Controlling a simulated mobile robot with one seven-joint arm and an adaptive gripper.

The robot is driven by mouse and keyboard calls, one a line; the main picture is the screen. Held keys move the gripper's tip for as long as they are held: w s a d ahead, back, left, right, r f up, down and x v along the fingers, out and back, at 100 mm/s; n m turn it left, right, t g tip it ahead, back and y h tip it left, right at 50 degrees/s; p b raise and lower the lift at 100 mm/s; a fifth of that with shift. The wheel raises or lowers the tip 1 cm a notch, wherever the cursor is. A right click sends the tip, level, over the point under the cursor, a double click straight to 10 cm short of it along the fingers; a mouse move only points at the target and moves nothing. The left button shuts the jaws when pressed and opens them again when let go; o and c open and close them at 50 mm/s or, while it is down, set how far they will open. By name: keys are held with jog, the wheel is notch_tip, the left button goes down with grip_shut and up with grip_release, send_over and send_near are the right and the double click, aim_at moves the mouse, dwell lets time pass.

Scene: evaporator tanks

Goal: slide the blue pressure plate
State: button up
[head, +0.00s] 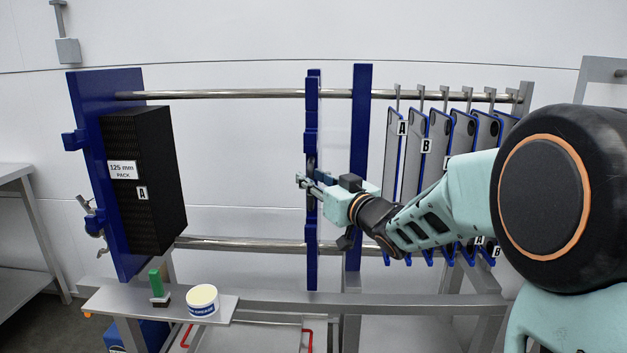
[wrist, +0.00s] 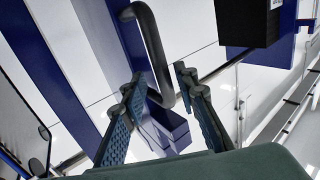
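The blue pressure plate (head: 312,120) hangs near the middle of the rails, seen almost edge-on in the head view. In the wrist view its blue face (wrist: 104,35) carries a dark grey bar handle (wrist: 155,50). My gripper (head: 303,184) is at the plate's mid height in the head view, overlapping it. In the wrist view my gripper (wrist: 160,82) is open, with one finger on each side of the handle's lower part. A gap shows on both sides of the bar; I cannot tell how deep the handle sits between the fingers.
A black pack (head: 150,200) labelled 125 mm sits against the blue end plate (head: 90,140) at left. An upper rail (head: 220,95) runs across; the rail left of the pressure plate is clear. A blue upright (head: 361,110) and several hanging plates (head: 411,150) are right. A tub (head: 203,301) and brush (head: 158,290) stand below.

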jog(key=v, duration=1.2)
